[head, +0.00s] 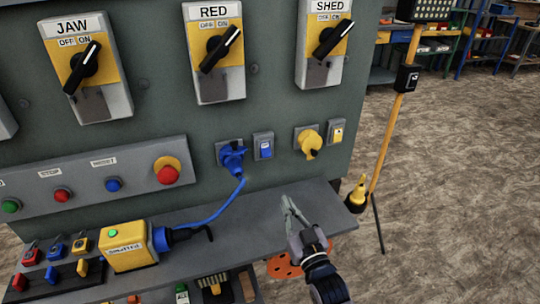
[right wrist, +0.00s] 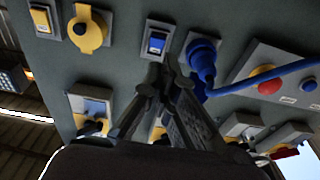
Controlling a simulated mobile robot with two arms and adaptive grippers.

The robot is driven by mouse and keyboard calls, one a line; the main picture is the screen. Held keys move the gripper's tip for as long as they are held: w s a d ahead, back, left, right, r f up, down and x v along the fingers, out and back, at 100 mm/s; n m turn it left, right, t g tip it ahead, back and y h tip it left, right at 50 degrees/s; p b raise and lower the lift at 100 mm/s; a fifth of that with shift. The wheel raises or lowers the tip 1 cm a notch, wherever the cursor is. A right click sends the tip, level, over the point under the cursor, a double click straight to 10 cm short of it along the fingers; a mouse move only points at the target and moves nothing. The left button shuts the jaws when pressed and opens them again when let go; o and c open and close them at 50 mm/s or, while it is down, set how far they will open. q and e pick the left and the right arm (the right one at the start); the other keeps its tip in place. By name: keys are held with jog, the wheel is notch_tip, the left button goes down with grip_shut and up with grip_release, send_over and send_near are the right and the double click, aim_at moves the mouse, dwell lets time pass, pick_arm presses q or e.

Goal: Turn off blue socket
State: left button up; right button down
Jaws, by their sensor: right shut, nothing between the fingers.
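The blue socket (head: 231,156) is on the grey-green panel, with a blue plug in it and a blue cable hanging down. A blue rocker switch (head: 264,148) in a grey frame sits just right of it. My right gripper (head: 287,202) is shut and empty, over the grey shelf, below and a little right of the switch in the head view. In the right wrist view, the right gripper's fingertips (right wrist: 168,62) overlap the lower edge of the blue switch (right wrist: 157,42), with the blue socket (right wrist: 203,55) to the right. Contact cannot be told. My left gripper is out of view.
A yellow socket (head: 308,141) and yellow switch (head: 337,131) are right of the blue switch. A red button (head: 167,171) is left on a button box. A yellow shunt box (head: 127,246) stands on the shelf (head: 262,225). Rotary switches are above.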

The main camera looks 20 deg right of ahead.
jog(key=r, duration=0.1)
jog(key=r+t, duration=0.2)
jog(key=r, duration=0.1)
jog(key=shift+w+d, duration=0.15)
jog(key=shift+w, duration=0.25)
jog(key=p, duration=0.1)
send_near(266, 144)
notch_tip(266, 144, up, 4)
jog(key=shift+w+f, duration=0.4)
jog(key=shift+w, duration=0.35)
jog(key=shift+w+f, duration=0.4)
jog(key=shift+w, duration=0.35)
jog(key=shift+w+f, duration=0.4)
jog(key=shift+w, duration=0.35)
